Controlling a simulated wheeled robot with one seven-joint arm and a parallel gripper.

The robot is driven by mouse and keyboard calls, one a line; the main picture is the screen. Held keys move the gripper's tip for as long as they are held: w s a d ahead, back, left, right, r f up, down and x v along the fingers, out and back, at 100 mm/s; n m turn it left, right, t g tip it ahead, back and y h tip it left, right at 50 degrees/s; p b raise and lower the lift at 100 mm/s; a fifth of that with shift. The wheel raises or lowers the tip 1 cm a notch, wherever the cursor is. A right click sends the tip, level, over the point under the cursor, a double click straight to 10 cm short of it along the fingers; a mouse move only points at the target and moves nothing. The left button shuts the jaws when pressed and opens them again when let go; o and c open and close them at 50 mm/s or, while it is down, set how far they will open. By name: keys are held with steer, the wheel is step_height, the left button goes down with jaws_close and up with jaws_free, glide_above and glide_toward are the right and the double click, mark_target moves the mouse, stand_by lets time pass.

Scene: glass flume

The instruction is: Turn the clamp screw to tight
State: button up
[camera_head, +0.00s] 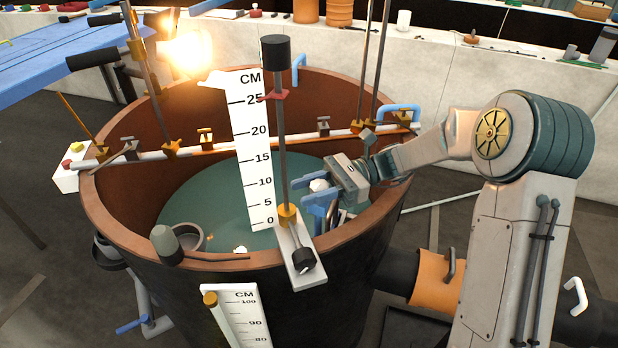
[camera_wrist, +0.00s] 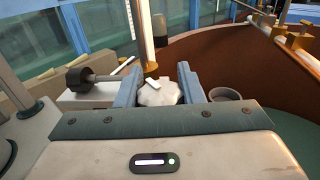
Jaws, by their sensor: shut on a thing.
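A white lobed knob (camera_wrist: 158,94) with a small raised bar on top, which looks like the clamp screw, sits between the two blue fingers of my gripper (camera_wrist: 159,82) in the wrist view. My gripper is shut on it, with one finger on each side. In the head view, the knob (camera_head: 318,185) shows as a small white shape between the fingers of my gripper (camera_head: 311,190), just right of the gauge post. The knob's lower part and its mounting are hidden. I cannot tell how tight the screw is.
A white centimetre scale (camera_head: 250,150) and a post with a black top (camera_head: 276,52) stand close left of my gripper. A black knob (camera_head: 302,260) is on the base plate (camera_head: 308,278) below. The brown tub's rim (camera_head: 350,232) surrounds the area.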

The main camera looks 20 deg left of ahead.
steer(key=shift+s+d+r+n+g+h+p, duration=0.1)
steer(key=shift+n+g+h+p, duration=0.65)
steer(key=shift+n+g+h, duration=0.5)
steer(key=shift+g+h, duration=0.25)
steer(key=shift+h, duration=0.1)
steer(key=o, duration=1)
steer(key=shift+d, duration=0.1)
steer(key=b+v, duration=0.1)
steer(key=v, duration=1.2)
steer(key=shift+w+d+b, duration=0.25)
steer(key=shift+w+b, duration=0.05)
steer(key=shift+b, duration=0.05)
steer(key=shift+s, duration=0.1)
